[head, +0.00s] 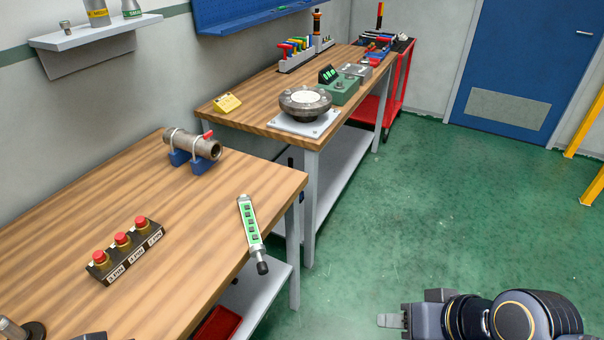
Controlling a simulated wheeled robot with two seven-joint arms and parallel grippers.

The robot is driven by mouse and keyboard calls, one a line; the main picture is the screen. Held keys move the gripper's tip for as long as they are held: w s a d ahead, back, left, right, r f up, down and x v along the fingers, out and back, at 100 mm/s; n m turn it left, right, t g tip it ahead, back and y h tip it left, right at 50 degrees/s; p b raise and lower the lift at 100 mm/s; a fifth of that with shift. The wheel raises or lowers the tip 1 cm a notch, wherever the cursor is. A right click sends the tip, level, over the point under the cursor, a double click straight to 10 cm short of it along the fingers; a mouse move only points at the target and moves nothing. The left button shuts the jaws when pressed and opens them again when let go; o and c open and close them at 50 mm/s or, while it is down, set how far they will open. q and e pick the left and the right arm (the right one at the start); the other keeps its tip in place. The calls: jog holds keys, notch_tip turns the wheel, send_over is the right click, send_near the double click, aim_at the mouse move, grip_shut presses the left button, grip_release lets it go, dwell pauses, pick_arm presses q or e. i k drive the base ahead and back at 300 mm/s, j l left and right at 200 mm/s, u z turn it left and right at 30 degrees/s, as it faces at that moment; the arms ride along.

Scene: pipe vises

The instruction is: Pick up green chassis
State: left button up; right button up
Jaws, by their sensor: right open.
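The green chassis (344,88) is a small green box on the far wooden workbench. A dark panel with green lit marks (327,74) stands at its left end. It sits between a round dark flanged piece on a white plate (305,122) and a grey metal box (355,71). My right gripper (390,320) is at the bottom right, over the green floor, open and empty. It is far from the chassis, on the near side.
The near bench (215,250) carries a clamped pipe (193,146), a block of red buttons (124,250) and a green-marked level-like bar (251,230) at its right edge. A red cart (396,90) stands beyond the far bench. Open floor (430,200) lies right of the benches.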

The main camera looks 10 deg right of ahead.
aim_at(257, 248)
jog(key=i+l, duration=0.65)
jog(key=u, duration=0.45)
jog(key=i+l+u, duration=0.1)
jog(key=u, duration=0.3)
jog(key=l+u, duration=0.15)
jog(key=u, duration=0.3)
jog(key=l+u, duration=0.1)
jog(key=u, duration=0.35)
